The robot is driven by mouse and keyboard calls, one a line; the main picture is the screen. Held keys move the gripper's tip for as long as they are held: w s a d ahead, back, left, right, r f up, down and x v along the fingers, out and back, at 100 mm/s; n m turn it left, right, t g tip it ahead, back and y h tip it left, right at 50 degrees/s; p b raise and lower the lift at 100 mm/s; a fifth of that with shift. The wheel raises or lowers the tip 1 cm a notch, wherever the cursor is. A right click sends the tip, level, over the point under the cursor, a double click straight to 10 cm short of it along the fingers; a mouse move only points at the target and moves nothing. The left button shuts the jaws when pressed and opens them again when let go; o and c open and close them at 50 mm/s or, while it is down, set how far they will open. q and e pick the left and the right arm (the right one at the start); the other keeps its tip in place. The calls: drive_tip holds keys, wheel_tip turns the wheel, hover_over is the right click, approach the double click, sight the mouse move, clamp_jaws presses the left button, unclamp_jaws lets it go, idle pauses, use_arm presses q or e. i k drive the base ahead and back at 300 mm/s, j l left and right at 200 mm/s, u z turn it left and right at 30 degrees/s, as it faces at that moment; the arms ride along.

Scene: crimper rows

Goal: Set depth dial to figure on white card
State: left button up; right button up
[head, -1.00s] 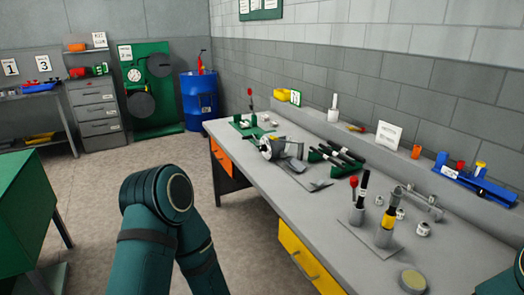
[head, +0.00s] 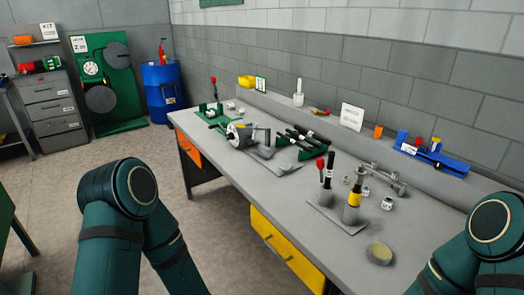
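A white card (head: 352,116) stands at the back of the grey bench; its print is too small to read. A grey device with a round face (head: 238,132) sits toward the bench's far end. I cannot tell whether that face is the depth dial. Two upright tools, one with a black handle (head: 329,167) and one with a yellow band (head: 353,199), stand on a grey plate near the front. My left and right arms show only in part, at the lower left and lower right. Neither gripper is in view.
The grey bench (head: 225,170) runs along the block wall, with a yellow drawer (head: 284,250) below. Black-handled tools (head: 307,135), a blue rack (head: 432,154) and a round tin (head: 379,254) are on it. A blue drum (head: 165,90) stands beyond. The floor left of the bench is clear.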

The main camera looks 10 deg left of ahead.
sight(231, 136)
drive_tip(key=i+j+z, duration=0.15)
drive_tip(key=j, duration=0.2)
drive_tip(key=i+j+z, duration=0.1)
drive_tip(key=i+j, duration=0.15)
drive_tip(key=i+j+z, duration=0.15)
drive_tip(key=j, duration=0.3)
drive_tip(key=i+j+z, duration=0.1)
drive_tip(key=j, duration=0.3)
drive_tip(key=i, duration=0.1)
